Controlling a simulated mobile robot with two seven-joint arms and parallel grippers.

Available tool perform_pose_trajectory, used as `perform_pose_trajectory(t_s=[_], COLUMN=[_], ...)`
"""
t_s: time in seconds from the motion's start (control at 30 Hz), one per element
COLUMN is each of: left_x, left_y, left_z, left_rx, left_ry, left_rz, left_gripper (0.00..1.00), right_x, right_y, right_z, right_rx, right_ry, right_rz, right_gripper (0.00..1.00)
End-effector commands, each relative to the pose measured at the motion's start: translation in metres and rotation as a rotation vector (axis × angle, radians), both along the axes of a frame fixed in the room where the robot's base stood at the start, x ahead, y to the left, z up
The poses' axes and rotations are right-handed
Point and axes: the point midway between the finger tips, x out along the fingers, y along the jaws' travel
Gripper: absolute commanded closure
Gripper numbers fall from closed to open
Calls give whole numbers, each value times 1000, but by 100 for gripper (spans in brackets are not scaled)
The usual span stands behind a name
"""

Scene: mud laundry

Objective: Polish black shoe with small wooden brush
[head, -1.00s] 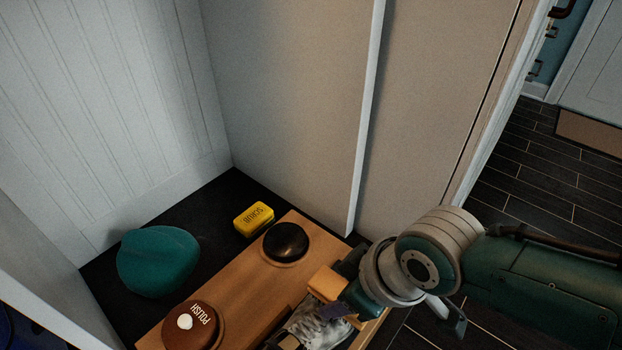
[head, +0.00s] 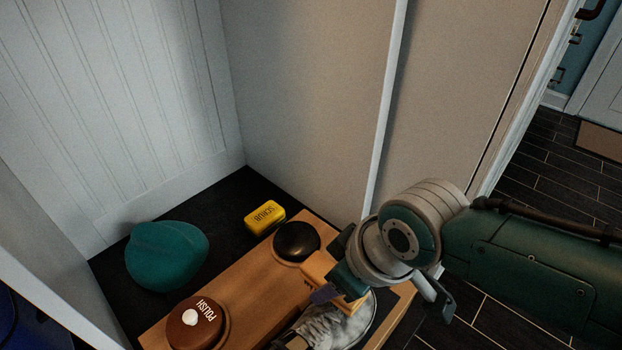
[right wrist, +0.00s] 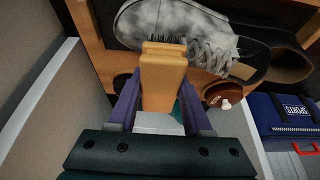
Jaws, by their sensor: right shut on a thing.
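My right gripper (right wrist: 162,100) is shut on a small wooden brush (right wrist: 163,78), a pale block with dark bristles at its far end. In the head view the brush (head: 318,268) is close to a laced shoe, partly hidden by my wrist. The shoe (head: 338,325) looks mottled grey-white rather than plain black. In the right wrist view the shoe (right wrist: 160,20) lies just past the bristles; I cannot tell whether they touch it. A dark shoe-like shape (right wrist: 262,62) shows beside it. My left gripper is not in view.
A yellow SCRUB block (head: 265,217) and a teal rounded object (head: 166,256) lie behind. Walls stand close behind. A blue bag (right wrist: 290,115) is at the right.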

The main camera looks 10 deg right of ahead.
Motion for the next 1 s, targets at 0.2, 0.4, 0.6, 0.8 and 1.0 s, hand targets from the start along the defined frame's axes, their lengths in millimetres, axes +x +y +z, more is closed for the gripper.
perform_pose_trajectory(t_s=[0.2, 0.4, 0.6, 0.8, 1.0], left_x=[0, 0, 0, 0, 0], left_y=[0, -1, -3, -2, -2], left_z=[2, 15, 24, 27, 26], left_rx=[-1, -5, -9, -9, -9], left_ry=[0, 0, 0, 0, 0], left_rz=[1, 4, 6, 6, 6], left_gripper=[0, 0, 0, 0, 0], right_x=[-1, -12, -24, -29, -29], right_y=[-1, -10, -19, -23, -23], right_z=[0, 2, 1, 0, -1], right_rx=[0, -1, -1, 0, 0], right_ry=[0, 3, 3, 1, 1], right_rz=[0, -2, -1, -1, -1], right_gripper=[95, 95, 95, 95, 95])
